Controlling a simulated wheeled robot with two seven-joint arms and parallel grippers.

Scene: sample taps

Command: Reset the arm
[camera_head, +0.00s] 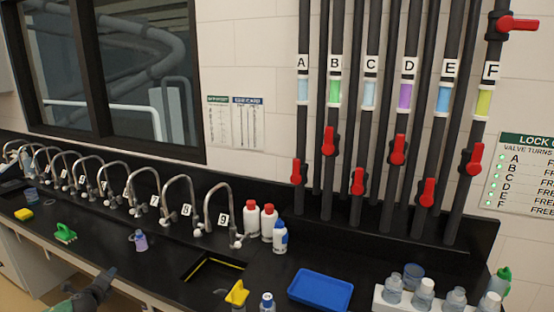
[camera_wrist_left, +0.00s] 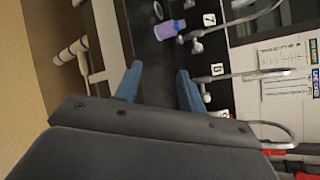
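My left gripper (camera_head: 106,278) is at the lower left of the head view, in front of the black counter's front edge. In the left wrist view its two blue fingers (camera_wrist_left: 158,82) stand apart with nothing between them. A small bottle with purple contents (camera_head: 140,241) stands on the counter beyond the gripper. It also shows in the left wrist view (camera_wrist_left: 168,29), past the fingertips and apart from them. My right gripper is in neither view.
A row of numbered taps (camera_head: 223,220) lines the counter. Pipes with red valve handles (camera_head: 398,150) rise behind.

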